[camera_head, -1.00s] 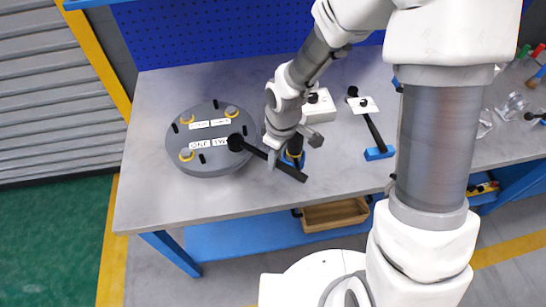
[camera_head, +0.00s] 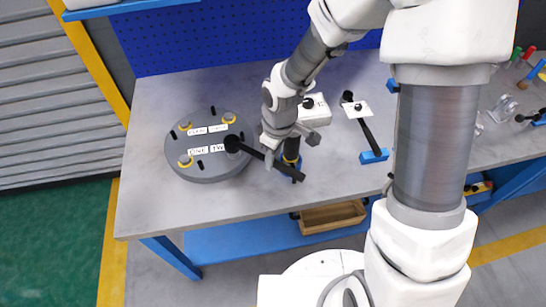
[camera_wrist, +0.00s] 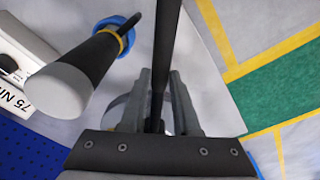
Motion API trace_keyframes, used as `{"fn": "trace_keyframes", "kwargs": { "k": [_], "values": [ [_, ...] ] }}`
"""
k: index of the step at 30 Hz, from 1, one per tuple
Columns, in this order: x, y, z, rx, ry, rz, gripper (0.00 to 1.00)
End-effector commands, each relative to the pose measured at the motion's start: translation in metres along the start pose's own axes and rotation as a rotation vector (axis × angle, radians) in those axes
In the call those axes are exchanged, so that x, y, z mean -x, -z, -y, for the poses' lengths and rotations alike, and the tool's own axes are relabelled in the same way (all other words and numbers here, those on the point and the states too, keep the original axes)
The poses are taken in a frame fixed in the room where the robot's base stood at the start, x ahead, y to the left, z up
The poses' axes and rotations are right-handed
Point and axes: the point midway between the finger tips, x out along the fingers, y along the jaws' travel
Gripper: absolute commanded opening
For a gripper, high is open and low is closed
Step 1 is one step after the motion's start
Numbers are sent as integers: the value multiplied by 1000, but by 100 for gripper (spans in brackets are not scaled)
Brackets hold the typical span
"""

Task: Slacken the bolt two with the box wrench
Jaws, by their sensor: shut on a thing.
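The grey round flanged shell (camera_head: 205,172) sits on the left part of the bench, with yellow-ringed bolts and printed labels on top. The black box wrench (camera_head: 286,172) has its ring head over the bolt position beside the label that seems to read TWO. That head hides bolt two, so its seating cannot be told. The handle runs out to the right past the shell's rim. My gripper (camera_head: 268,160) is shut on this handle. In the wrist view the dark handle (camera_wrist: 164,60) passes between the fingers of my gripper (camera_wrist: 158,100).
A dark upright tool (camera_wrist: 70,80) with yellow and blue rings stands close beside my gripper. Behind it is a white box (camera_head: 314,110) marked 75 NM. Another black tool (camera_head: 369,130) lies to the right by a blue block (camera_head: 374,156). The bench front is clear.

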Motion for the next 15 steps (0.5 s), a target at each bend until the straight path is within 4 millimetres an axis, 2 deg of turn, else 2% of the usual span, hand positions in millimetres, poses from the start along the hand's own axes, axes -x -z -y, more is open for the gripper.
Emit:
{"fn": "trace_keyframes", "kwargs": {
  "k": [1, 15],
  "values": [
    [6, 1, 0, 0, -2, -2, 0],
    [34, 4, -1, -2, -3, -3, 0]
  ]
}}
